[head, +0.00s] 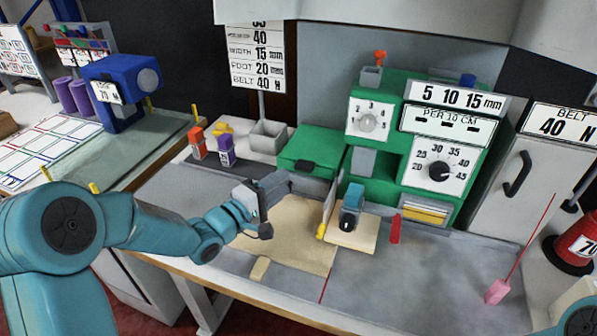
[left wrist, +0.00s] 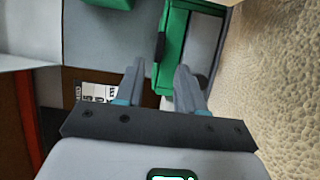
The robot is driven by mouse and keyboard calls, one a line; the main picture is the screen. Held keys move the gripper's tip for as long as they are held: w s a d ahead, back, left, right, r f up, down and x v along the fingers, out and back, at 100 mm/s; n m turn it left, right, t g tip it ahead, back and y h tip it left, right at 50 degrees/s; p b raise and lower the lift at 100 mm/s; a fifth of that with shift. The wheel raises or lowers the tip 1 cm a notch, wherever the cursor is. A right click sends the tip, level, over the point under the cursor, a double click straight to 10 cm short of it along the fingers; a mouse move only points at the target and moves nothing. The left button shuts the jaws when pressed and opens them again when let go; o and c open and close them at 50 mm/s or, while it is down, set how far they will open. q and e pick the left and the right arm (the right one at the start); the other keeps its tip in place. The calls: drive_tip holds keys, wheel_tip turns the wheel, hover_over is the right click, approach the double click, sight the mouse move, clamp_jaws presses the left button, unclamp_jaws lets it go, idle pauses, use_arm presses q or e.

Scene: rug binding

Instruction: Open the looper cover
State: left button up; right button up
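A green box-like cover (head: 312,146) with a dark handle (head: 306,165) on its front edge sits left of the green machine; it looks like the looper cover and appears closed. In the left wrist view the green cover (left wrist: 196,50) and its dark handle (left wrist: 161,46) show beyond the fingertips. My left gripper (head: 281,183) is just in front of and below the cover, apart from the handle. In the left wrist view its two fingers (left wrist: 159,72) stand apart with nothing between them. My right gripper is not in view.
A beige rug (head: 290,225) lies on the table under my left gripper. The green machine (head: 385,115), a blue-topped part (head: 351,197) and a red peg (head: 395,229) stand to the right. Purple and orange spools and a grey bin (head: 268,137) are behind left. The front right tabletop is mostly clear.

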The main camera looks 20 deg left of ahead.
sight(301, 170)
use_arm(q)
drive_tip(key=x, duration=0.6)
drive_tip(key=shift+d+r, duration=0.1)
drive_tip(key=shift+d, duration=0.05)
drive_tip(key=shift+w, duration=0.1)
clamp_jaws()
